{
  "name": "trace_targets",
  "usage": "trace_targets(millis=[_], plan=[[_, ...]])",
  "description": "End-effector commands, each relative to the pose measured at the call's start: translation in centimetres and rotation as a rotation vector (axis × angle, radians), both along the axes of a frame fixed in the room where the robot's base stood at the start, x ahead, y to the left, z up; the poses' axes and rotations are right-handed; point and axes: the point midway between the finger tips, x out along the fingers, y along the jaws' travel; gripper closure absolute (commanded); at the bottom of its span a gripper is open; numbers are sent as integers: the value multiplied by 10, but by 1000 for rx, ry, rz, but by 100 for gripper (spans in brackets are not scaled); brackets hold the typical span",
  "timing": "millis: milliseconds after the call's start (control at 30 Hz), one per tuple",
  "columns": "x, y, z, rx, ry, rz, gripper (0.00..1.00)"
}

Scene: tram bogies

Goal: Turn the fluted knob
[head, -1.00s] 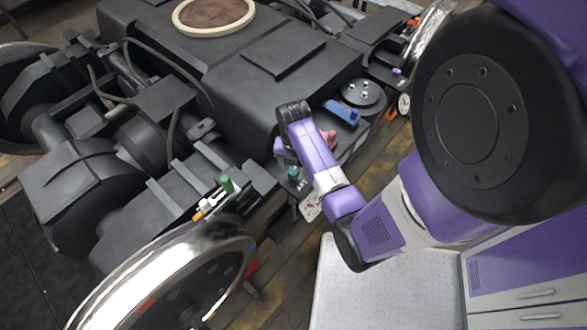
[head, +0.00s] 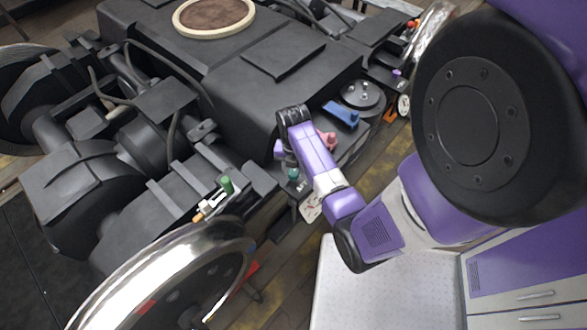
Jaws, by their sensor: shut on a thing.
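A small teal knob (head: 293,174), which I take for the fluted knob, stands on the dark ledge along the near side of the bogie. Its flutes are too small to make out. My gripper (head: 288,167) reaches down to it from the bent wrist and is shut on it. The fingers are small and dark here, and the wrist and forearm partly cover them, so the exact grip on the knob is hard to see.
Close by on the ledge are a pink part (head: 328,139), a blue block (head: 341,114) and a round black disc (head: 362,95). A white dial (head: 311,207) sits below the knob. A green cylinder (head: 227,184) and a shiny wheel (head: 165,270) are left.

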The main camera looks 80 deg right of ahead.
Motion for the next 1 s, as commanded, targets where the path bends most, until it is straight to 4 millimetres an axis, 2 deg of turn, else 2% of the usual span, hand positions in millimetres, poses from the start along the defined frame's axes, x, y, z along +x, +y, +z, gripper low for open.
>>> trace_targets(millis=[267, 1000], plan=[[0, 1, 4, 1, 2, -162, 100], [-1, 0, 3, 0, 2, -860, 100]])
